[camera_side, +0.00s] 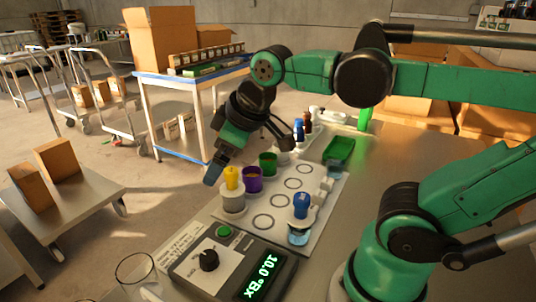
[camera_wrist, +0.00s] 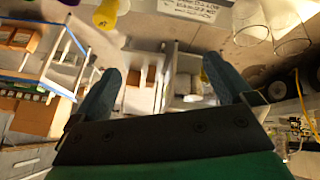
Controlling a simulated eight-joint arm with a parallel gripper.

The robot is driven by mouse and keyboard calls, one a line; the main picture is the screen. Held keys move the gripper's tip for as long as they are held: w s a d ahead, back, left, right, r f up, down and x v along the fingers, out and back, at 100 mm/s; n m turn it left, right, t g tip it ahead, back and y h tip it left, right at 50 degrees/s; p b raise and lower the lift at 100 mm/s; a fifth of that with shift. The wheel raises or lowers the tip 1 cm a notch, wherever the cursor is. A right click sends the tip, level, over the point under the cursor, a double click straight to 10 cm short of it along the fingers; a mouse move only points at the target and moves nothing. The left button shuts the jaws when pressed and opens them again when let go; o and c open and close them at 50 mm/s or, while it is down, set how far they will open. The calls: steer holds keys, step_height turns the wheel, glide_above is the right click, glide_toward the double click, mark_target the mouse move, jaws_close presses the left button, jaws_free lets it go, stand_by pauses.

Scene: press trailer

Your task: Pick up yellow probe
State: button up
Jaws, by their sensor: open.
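The yellow probe (camera_side: 231,176) stands upright in a pale cup (camera_side: 233,201) at the front left of the white tray (camera_side: 328,205) in the side view. A yellow piece, likely the probe (camera_wrist: 106,13), shows at the top edge of the wrist view. My gripper (camera_side: 214,168) is just left of and slightly above the probe, tilted down. In the wrist view my gripper (camera_wrist: 161,65) has its two blue-grey fingers spread wide with nothing between them. The side view does not clearly show both fingers.
A purple cup (camera_side: 252,180) and a green cup (camera_side: 268,163) stand behind the probe. A blue-capped jar (camera_side: 300,206) is to the right. A control box (camera_side: 235,262) reading 10.0 °Bx and a clear glass (camera_side: 136,270) are in front. Empty ringed spots lie mid-tray.

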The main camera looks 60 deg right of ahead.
mark_target(231, 169)
steer(key=f+m, duration=0.2)
steer(key=f, duration=0.1)
steer(key=f+m, duration=0.1)
steer(key=shift+s+a+f+t, duration=0.1)
steer(key=shift+s+f+t, duration=0.05)
steer(key=shift+s+t, duration=0.2)
steer(key=shift+c, duration=0.2)
steer(key=shift+s+f+m, duration=0.15)
steer(key=shift+f+m, duration=0.35)
steer(key=c, duration=0.3)
steer(key=w+d+g, duration=0.4)
steer(key=d, duration=0.1)
steer(key=w+d+g, duration=0.2)
steer(key=d, duration=0.1)
steer(key=shift+w+d+f+g, duration=0.2)
steer(key=shift+w+f+g, duration=0.1)
steer(key=shift+f+g, duration=0.05)
steer(key=shift+w+d+f, duration=0.15)
steer(key=shift+d+f, duration=0.1)
steer(key=shift+f, duration=2.75)
